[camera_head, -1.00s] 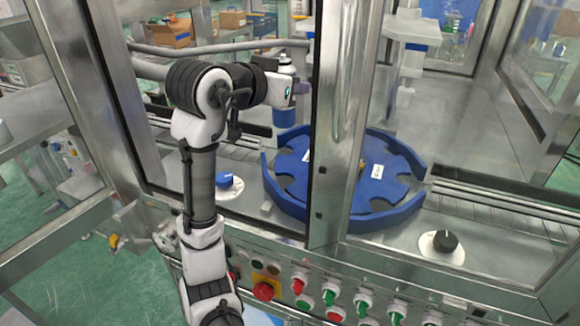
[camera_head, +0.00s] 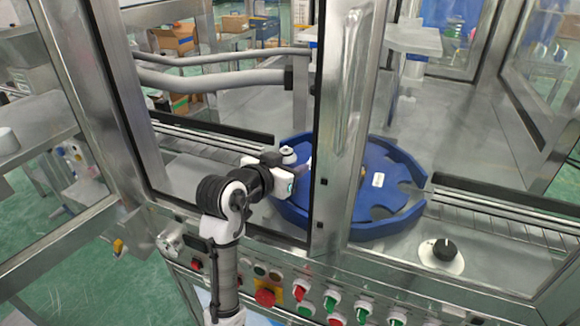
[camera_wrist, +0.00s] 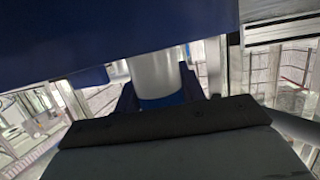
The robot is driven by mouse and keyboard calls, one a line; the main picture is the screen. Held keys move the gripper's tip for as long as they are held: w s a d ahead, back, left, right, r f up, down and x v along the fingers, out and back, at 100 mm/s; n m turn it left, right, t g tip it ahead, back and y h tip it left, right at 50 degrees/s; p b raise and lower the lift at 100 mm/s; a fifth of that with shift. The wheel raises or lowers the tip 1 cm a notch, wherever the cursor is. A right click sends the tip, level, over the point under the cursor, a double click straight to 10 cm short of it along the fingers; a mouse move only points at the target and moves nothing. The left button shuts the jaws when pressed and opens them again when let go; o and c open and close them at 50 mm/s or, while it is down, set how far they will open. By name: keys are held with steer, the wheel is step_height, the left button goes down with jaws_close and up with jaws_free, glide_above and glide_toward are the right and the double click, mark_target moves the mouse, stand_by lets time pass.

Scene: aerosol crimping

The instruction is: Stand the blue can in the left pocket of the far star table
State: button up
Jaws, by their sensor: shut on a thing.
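The blue star table (camera_head: 392,165) lies flat inside the machine, with a raised rim and curved pockets. The door post hides part of it. My gripper (camera_head: 291,172) is shut on the can (camera_head: 288,155) at the table's left edge. Only the can's pale top shows above the gripper; its lower body is hidden, so I cannot tell whether it touches the pocket floor. The can looks upright.
A metal door post (camera_head: 338,130) stands right beside my gripper and crosses in front of the table. A conveyor (camera_head: 205,145) runs along the back left. A black knob (camera_head: 445,248) sits at the front right, above a button panel (camera_head: 300,290).

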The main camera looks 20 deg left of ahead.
steer(key=shift+f, duration=0.3)
steer(key=o, duration=1)
steer(key=shift+o, duration=0.2)
steer(key=shift+s, duration=0.1)
